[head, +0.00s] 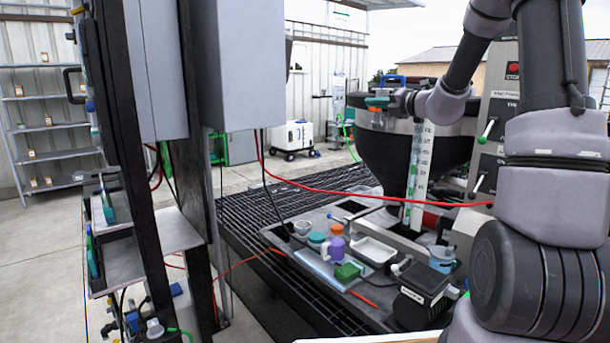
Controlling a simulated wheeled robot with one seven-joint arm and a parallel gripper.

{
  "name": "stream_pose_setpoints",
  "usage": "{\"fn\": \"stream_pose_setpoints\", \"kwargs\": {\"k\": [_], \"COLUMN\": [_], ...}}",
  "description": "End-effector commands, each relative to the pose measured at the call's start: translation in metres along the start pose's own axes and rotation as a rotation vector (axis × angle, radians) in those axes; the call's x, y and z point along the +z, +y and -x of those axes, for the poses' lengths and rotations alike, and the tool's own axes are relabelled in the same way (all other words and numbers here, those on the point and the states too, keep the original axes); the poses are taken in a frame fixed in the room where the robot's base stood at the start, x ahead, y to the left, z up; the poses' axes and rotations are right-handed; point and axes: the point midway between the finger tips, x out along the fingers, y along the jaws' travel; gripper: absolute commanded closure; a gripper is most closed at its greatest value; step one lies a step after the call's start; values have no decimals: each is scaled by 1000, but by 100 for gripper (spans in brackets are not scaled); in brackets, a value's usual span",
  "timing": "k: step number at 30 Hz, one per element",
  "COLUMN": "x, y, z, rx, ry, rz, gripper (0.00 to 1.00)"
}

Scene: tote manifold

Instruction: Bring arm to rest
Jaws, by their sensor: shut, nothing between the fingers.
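My arm rises along the right side of the head view, bends over at the top and ends at a wrist left of the control panel. My gripper (380,106) is at the end of this wrist, small, in front of the dark hopper (409,146). It is shut and holds nothing. Its fingertips are hard to make out against the green and blue parts around them.
Below the gripper, a workbench (320,222) carries a purple bottle (337,244), a green block (347,272), a white tray (375,251) and a black device (421,291). A red cable (380,194) crosses above the bench. A grey cabinet (238,65) stands left, a control panel (497,110) right.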

Motion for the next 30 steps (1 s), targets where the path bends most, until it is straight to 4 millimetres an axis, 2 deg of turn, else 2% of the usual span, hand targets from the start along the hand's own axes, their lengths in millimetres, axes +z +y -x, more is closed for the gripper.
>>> {"fn": "stream_pose_setpoints", "kwargs": {"k": [1,3,6,9,12,16,21,24,25,30], "x": [-22,-57,-104,-144,-176,-201,-209,-206,-205,-201], "y": [31,63,96,116,124,124,114,108,107,102], "z": [8,24,56,94,138,197,263,288,293,309], "rx": [15,35,78,139,214,331,491,565,-584,-579], "ry": [83,212,384,544,697,889,1123,1231,-1256,-1210], "rz": [163,424,797,1173,1549,2030,2566,2775,-2818,-2663], "gripper": [100,100,100,100,100,100,100,100,100,100]}}
